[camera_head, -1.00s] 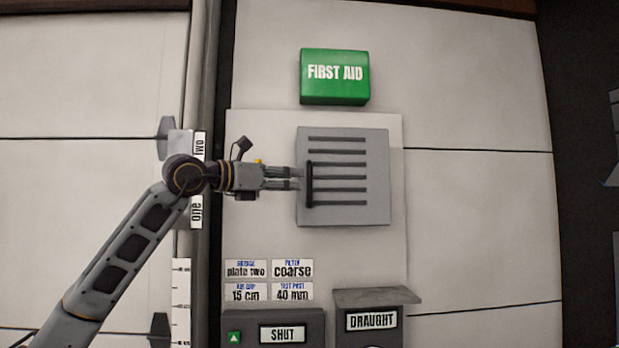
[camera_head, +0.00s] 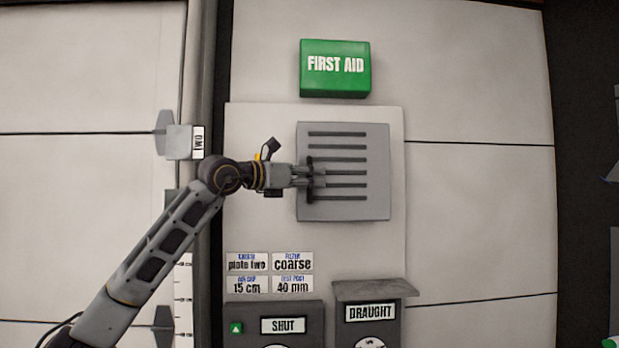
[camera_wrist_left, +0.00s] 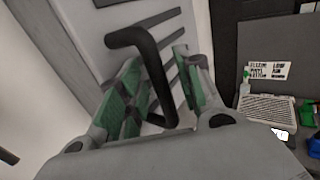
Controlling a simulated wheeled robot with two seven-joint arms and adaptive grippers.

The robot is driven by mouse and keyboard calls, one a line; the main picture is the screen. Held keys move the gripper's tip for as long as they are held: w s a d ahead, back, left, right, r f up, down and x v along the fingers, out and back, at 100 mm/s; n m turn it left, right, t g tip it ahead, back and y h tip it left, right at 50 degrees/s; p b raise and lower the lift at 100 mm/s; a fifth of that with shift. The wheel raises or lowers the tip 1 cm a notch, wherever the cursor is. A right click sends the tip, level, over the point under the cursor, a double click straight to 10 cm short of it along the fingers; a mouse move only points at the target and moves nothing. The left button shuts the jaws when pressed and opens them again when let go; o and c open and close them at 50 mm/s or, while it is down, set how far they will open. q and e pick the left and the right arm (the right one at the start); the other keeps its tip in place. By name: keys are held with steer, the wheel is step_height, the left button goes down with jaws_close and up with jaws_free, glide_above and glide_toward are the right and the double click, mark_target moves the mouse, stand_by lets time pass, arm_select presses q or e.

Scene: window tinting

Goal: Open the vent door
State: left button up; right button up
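The vent door (camera_head: 375,205) is a grey, slotted panel on a pale backing plate, and it looks flat against it. A black bar handle (camera_wrist_left: 155,75) stands upright at the door's left edge; its ends show above and below my gripper in the head view (camera_head: 309,198). My left gripper (camera_head: 316,175) reaches in from the left at the handle. In the left wrist view its green-padded fingers (camera_wrist_left: 155,90) are apart, with the handle between them. A gap shows beside the handle, so the fingers do not look closed on it. My right gripper is not in view.
A green first aid box (camera_head: 335,68) is above the door. Below are small label cards (camera_head: 270,273), a grey box marked SHUT (camera_head: 310,312) and a ledged box marked DRAUGHT (camera_head: 371,292). A post with plates (camera_head: 179,142) stands left. The wall right of the door is clear.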

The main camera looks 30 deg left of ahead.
arm_select(q)
jaws_close()
steer(key=shift+s+d, duration=0.1)
steer(key=shift+d, duration=0.05)
